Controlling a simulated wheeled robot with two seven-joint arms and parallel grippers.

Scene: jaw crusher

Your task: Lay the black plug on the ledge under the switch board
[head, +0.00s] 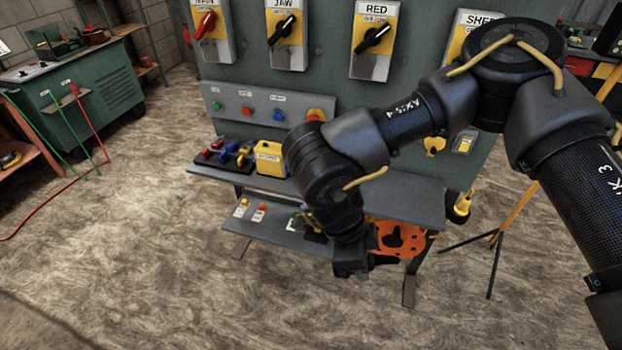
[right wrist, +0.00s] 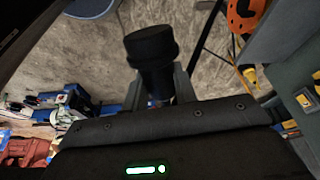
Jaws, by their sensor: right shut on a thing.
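The black plug (right wrist: 152,50), a dark stepped cylinder, sits between the fingers of my right gripper (right wrist: 160,88) in the right wrist view. The gripper is shut on it. In the head view my right gripper (head: 350,267) hangs pointing down at the front edge of the grey ledge; I cannot make out the plug there. The grey ledge (head: 400,195) runs along the foot of the switch board (head: 330,95). My right arm hides the ledge's middle. My left gripper is in neither view.
A yellow box (head: 269,158) and red and blue padlocks (head: 228,152) stand on the ledge's left part. A lower shelf (head: 262,238) holds small tagged items. A yellow tripod (head: 497,238) stands at right.

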